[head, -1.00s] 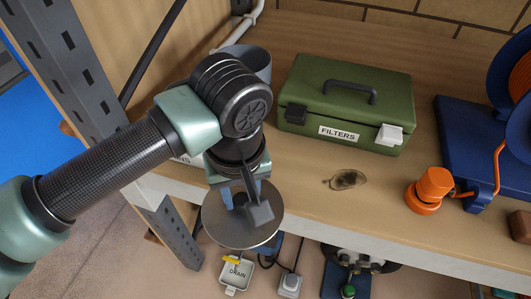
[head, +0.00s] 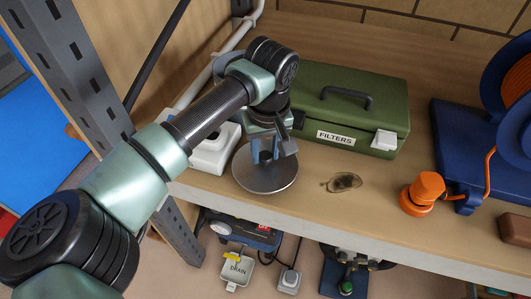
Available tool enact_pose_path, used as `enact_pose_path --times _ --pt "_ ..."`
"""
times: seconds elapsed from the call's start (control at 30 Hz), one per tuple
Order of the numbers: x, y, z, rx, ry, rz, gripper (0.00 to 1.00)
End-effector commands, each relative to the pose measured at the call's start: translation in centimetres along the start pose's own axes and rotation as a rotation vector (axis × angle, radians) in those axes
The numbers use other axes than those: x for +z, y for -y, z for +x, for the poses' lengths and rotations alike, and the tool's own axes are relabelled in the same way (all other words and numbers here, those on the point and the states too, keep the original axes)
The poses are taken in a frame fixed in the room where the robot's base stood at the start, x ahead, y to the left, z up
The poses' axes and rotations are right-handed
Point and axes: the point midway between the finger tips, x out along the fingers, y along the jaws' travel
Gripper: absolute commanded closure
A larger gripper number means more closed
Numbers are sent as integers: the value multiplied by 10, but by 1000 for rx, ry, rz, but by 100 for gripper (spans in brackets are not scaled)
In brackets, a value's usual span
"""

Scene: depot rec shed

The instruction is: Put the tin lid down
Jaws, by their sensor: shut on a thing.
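The tin lid is a round grey metal disc (head: 265,178) in the head view, over the front part of the wooden shelf and left of a dark stain. My gripper (head: 266,157) points down above the disc and is shut on its raised middle part, which the fingers largely hide. The disc looks about level. I cannot tell whether its underside touches the shelf.
A green box labelled FILTERS (head: 338,137) stands just behind and right. A white box (head: 212,150) is close on the left. An orange fitting (head: 424,190) and blue reel stand (head: 462,150) are further right.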

Motion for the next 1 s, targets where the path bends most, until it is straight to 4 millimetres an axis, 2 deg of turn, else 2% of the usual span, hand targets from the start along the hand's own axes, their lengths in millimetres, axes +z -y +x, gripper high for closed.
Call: enact_pose_path --times 0.13,0.47,0.5,0.63,1.0 --pt "3 0 16 0 3 1 100" --pt "3 0 20 -1 0 1 100" --pt "3 0 19 -1 0 1 56" --pt "3 0 19 -1 0 1 33" --pt "2 0 14 0 1 1 32"
